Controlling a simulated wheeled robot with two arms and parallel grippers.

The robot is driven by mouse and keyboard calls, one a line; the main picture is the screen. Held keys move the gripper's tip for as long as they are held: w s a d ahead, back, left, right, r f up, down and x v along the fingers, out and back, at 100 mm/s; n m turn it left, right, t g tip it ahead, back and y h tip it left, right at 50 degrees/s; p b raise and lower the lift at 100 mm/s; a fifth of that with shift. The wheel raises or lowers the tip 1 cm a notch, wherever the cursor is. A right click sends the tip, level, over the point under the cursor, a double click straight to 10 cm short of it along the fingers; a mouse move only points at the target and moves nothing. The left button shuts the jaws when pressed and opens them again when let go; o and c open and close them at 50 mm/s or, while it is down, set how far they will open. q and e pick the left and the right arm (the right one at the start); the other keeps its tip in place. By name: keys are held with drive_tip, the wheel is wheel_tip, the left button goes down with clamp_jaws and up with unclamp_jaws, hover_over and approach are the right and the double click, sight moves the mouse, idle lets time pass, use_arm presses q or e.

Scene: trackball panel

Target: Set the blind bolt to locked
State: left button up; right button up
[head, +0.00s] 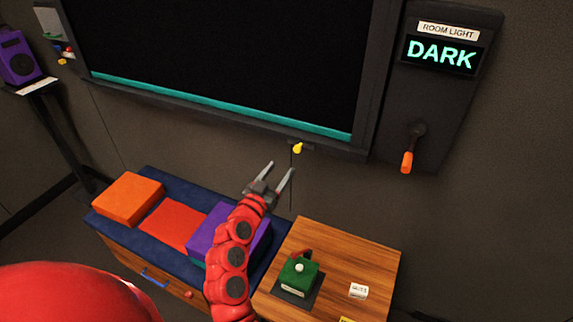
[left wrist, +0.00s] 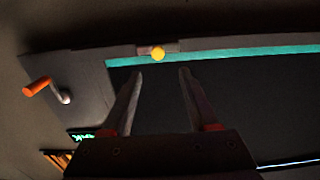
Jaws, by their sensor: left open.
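The blind bolt shows as a small yellow knob (head: 297,148) on a dark mount at the bottom edge of the large dark blind frame. In the left wrist view the yellow knob (left wrist: 158,54) lies just beyond the fingertips, roughly centred between them. My left gripper (head: 281,168) is open and empty, below and slightly left of the knob in the head view. Its two fingers also show in the left wrist view (left wrist: 161,74), apart from the knob. I cannot read any lock marking at the bolt. My right gripper is not in view.
Right of the blind, a wall panel carries a "ROOM LIGHT" display (head: 440,54) reading DARK and an orange-handled lever (head: 407,161). Below stand a blue-topped chest (head: 148,172) with coloured blocks and a wooden cabinet (head: 375,258) bearing a green trackball unit (head: 299,276).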

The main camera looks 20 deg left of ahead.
use_arm(q)
drive_tip(key=s+b, duration=0.1)
drive_tip(key=s, duration=0.7)
drive_tip(key=shift+a, duration=0.15)
